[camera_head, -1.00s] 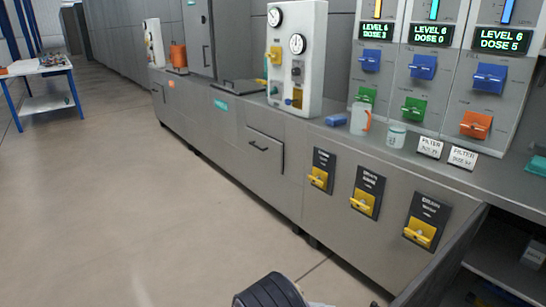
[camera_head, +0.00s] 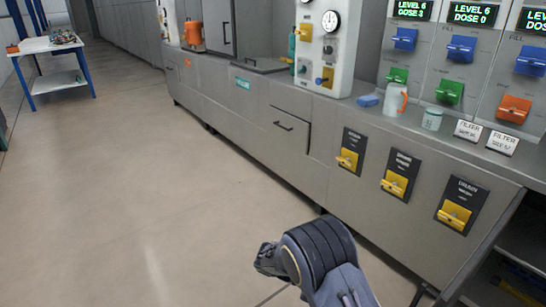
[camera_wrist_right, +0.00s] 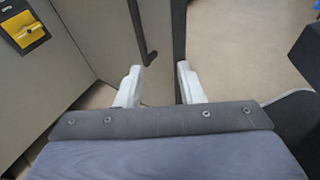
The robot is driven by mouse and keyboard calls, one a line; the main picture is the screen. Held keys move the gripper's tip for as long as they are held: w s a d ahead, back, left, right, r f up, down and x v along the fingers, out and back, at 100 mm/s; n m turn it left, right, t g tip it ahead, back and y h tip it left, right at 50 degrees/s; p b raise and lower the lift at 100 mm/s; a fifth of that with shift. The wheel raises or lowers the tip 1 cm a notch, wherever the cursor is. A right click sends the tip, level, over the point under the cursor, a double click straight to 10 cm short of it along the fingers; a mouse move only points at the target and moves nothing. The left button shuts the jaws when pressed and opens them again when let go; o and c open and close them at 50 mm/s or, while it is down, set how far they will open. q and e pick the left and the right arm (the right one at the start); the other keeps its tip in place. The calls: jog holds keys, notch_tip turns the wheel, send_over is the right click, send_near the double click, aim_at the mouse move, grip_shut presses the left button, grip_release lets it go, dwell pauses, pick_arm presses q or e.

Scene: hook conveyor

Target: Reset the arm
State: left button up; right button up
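My right gripper (camera_wrist_right: 160,70) shows in the right wrist view with its two pale fingers apart and nothing held between them. Beyond the fingers is a grey door panel (camera_wrist_right: 105,32) with a black bar handle (camera_wrist_right: 143,35); its edge runs down behind the gap between the fingers. I cannot tell how close the fingers are to it. In the head view a dark, ribbed link of my arm (camera_head: 320,250) rises from the bottom middle. No gripper fingers show there, and my left gripper is not in view.
A long grey counter (camera_head: 250,105) runs along the right, with yellow switches (camera_head: 396,184) on its front. An open cabinet (camera_head: 515,260) is at lower right. A cup (camera_head: 395,100) and jar (camera_head: 432,119) stand on top. A table (camera_head: 50,46) is far left; the floor (camera_head: 120,180) is clear.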

jog(key=s+d+r+m+t+y, duration=0.1)
jog(key=s+r+m+t+y, duration=0.4)
jog(key=s+r+m+y, duration=0.35)
jog(key=s+d+r+m+t+y, duration=0.2)
jog(key=s+r+m+t+y, duration=0.4)
jog(key=s+y, duration=0.5)
notch_tip(320, 180, up, 22)
jog(key=s+m+h+p, duration=0.1)
jog(key=p, duration=2.1)
jog(key=shift+a+g, duration=0.15)
jog(key=shift+g, duration=0.25)
jog(key=shift+r+h, duration=0.1)
jog(key=shift+h, duration=0.15)
